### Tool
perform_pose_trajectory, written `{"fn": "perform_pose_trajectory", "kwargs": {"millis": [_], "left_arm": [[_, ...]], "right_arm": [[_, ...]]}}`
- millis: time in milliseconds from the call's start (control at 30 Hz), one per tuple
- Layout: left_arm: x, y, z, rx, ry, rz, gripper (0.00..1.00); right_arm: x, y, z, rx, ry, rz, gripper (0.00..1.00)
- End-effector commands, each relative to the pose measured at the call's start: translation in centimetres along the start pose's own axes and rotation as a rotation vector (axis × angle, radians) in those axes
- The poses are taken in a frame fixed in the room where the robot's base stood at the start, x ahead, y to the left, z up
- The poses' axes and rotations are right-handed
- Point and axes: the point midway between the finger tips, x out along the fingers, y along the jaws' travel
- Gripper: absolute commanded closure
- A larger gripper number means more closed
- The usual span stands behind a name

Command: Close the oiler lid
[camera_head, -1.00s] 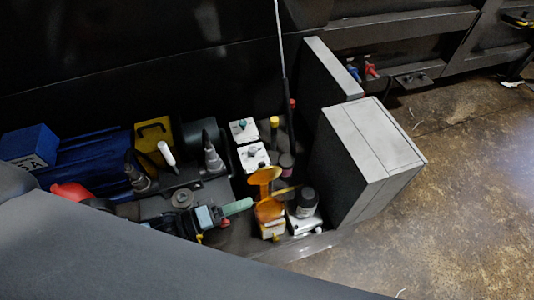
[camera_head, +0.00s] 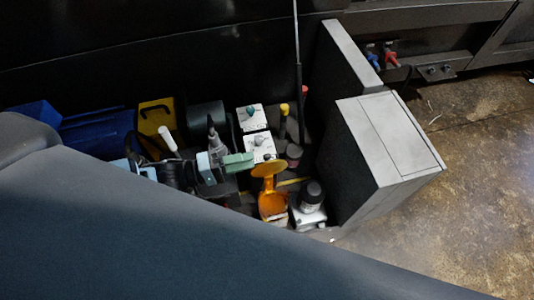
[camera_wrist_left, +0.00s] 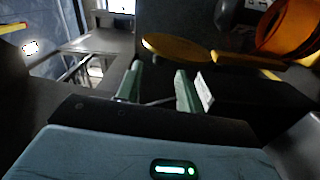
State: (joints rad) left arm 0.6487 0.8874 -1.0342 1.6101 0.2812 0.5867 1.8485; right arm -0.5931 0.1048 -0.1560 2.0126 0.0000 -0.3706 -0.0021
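The oiler (camera_head: 273,206) is an orange cup near the front of the machinery bay. Its round orange lid (camera_head: 268,170) stands open, tilted up at the cup's far side. In the left wrist view the cup (camera_wrist_left: 284,30) is at the upper right, and the lid (camera_wrist_left: 185,50) shows nearly edge-on, ahead of the fingers. My left gripper (camera_head: 240,161) has pale green fingers and is just left of the lid in the head view. In the wrist view its fingers (camera_wrist_left: 160,88) are apart with nothing held between them. My right gripper is not in view.
A black-capped part (camera_head: 312,193) stands right of the oiler. White boxes (camera_head: 260,147) with knobs are behind it. A large grey cabinet (camera_head: 395,145) borders the right side. A thin upright rod (camera_head: 298,70) rises behind. Open floor (camera_head: 480,200) lies to the right.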

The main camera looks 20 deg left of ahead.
Motion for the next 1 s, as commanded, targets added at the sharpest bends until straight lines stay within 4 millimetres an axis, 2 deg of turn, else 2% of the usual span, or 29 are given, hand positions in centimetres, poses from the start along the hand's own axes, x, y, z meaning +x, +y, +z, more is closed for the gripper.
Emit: {"fn": "perform_pose_trajectory", "kwargs": {"millis": [200, 400, 767, 867, 1000], "left_arm": [[3.5, 0.2, 0.0, 0.001, -0.001, 0.005, 0.62], [5.6, 0.2, 0.0, 0.001, -0.001, 0.003, 0.62], [6.2, 0.0, 0.0, 0.0, -0.001, 0.0, 0.62], [6.2, 0.1, 0.0, 0.0, -0.001, 0.0, 0.71], [6.2, 0.1, 0.0, 0.0, -0.001, 0.0, 0.9]], "right_arm": [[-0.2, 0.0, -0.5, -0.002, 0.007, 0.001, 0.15], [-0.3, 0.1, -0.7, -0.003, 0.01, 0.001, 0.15], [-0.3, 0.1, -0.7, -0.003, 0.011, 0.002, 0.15], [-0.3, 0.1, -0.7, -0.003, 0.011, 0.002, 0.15], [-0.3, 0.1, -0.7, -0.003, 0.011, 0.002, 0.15]]}}
